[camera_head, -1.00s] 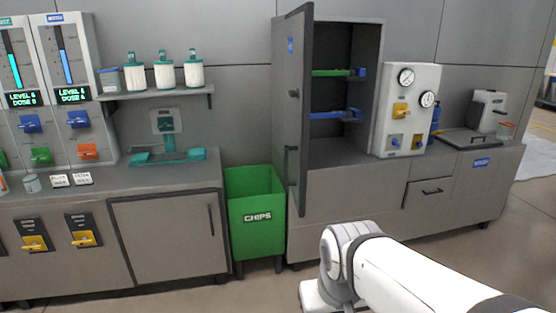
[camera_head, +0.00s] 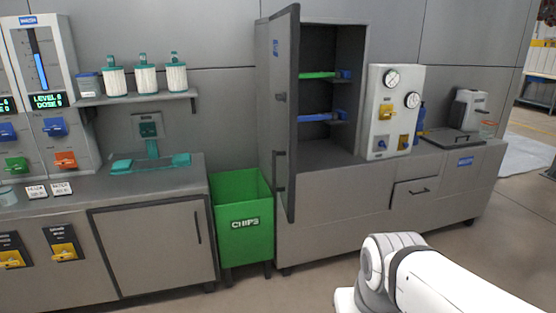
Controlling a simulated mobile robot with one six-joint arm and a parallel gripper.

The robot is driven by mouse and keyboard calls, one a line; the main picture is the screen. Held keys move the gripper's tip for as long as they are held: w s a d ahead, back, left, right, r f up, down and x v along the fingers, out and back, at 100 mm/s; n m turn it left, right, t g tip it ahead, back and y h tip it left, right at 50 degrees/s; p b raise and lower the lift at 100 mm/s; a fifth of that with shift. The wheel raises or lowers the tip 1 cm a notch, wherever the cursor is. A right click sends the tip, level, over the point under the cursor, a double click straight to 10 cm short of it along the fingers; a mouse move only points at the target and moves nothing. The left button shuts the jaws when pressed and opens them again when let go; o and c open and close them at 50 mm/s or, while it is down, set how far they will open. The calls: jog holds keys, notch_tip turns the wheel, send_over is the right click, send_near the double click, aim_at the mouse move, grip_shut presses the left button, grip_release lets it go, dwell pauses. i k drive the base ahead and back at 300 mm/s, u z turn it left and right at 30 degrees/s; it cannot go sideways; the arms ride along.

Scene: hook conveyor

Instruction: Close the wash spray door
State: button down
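A tall grey cabinet (camera_head: 345,60) stands on the counter right of centre. Its grey door (camera_head: 285,115) is swung wide open toward me, hinged on the cabinet's left side, with a blue label and a dark vertical handle (camera_head: 280,169). I cannot read the label, so I cannot tell for sure that this is the wash spray door. Inside the cabinet are a green bar (camera_head: 317,75) and a blue bar (camera_head: 315,117). My white arm shows at the lower right, well in front of the counter. My gripper is out of view.
A green CHIPS bin (camera_head: 239,224) stands on the floor left of the door's lower part. A gauge panel (camera_head: 395,105) stands right of the cabinet. A left counter (camera_head: 150,250) carries a teal fixture (camera_head: 152,162). Floor before the right counter is clear.

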aim_at(284, 25)
jog(key=u, duration=0.05)
jog(key=i, duration=0.9)
